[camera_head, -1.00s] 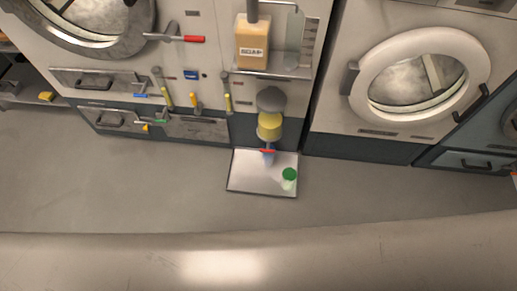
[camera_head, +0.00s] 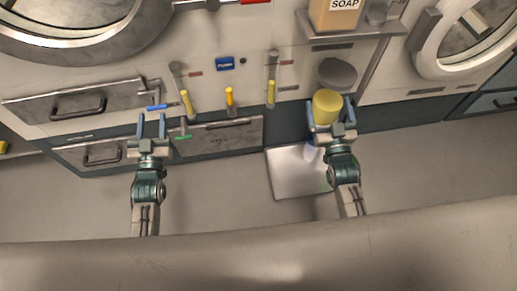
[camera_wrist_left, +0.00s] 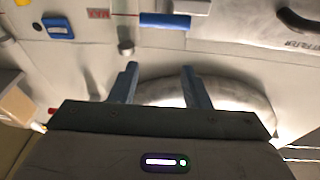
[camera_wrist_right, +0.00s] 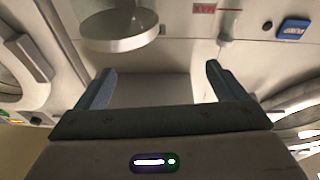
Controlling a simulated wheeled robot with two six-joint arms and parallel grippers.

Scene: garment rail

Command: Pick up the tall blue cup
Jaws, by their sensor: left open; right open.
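In the right wrist view no cup shows between the open fingers (camera_wrist_right: 160,70). My left gripper (camera_head: 151,120) is open in front of the drawers, with nothing between its fingers (camera_wrist_left: 158,68).
A machine panel carries a drawer (camera_head: 75,103), yellow-handled levers (camera_head: 186,103) and a blue-handled lever (camera_head: 158,107). A grey round disc (camera_head: 337,74) sits below a shelf (camera_head: 350,37) with a soap bottle (camera_head: 334,14). The floor (camera_head: 225,195) between my arms is clear.

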